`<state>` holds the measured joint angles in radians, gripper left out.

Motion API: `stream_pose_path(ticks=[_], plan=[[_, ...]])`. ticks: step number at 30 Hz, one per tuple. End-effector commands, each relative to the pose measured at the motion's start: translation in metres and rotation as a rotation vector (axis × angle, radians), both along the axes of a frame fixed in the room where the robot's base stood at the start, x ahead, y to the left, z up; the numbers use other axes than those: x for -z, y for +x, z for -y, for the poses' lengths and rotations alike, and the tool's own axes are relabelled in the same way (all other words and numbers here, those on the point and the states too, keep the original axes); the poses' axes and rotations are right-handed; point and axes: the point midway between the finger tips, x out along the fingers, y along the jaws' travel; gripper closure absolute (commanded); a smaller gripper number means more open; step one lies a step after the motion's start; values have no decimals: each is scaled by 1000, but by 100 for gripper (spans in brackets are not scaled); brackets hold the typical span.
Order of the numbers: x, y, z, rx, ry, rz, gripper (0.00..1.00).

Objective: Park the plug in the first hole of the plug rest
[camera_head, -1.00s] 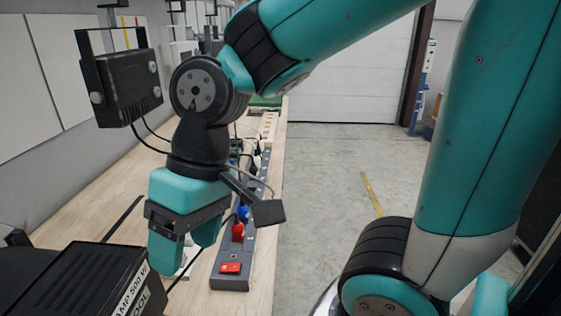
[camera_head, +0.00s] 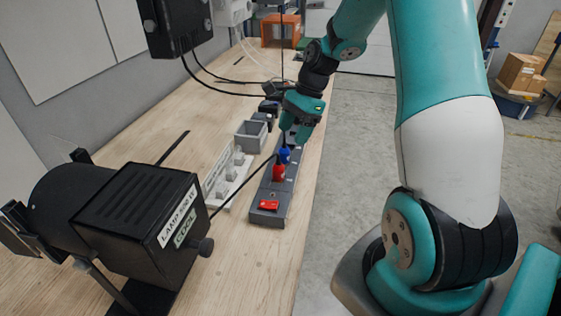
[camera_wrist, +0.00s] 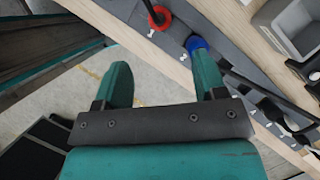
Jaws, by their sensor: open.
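A dark grey socket strip (camera_head: 268,203) lies along the bench edge with a red switch at its near end. A red plug (camera_head: 279,172) and a blue plug (camera_head: 284,155) sit in it. They also show in the wrist view, red plug (camera_wrist: 159,19) and blue plug (camera_wrist: 196,43). A white rack with upright grey parts (camera_head: 214,194) lies left of the strip and may be the plug rest; its holes are too small to tell.
A black lamp box (camera_head: 140,225) stands at the near left. A grey open bin (camera_head: 250,137) is beyond the rack. A black cable crosses from the lamp to the strip. Dark plugs and cables (camera_wrist: 275,112) lie farther along the strip.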

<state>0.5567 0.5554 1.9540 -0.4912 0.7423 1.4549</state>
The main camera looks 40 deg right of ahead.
Motion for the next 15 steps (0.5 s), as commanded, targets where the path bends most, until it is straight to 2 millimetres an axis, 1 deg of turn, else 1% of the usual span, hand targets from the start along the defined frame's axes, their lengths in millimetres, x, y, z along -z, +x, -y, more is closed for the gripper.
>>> stream_pose_path(ticks=[1,9,15], plan=[[10,0,-6,-2,3,-5,35],[62,2,-27,-4,2,-5,35],[92,4,-39,-4,1,-2,35]])
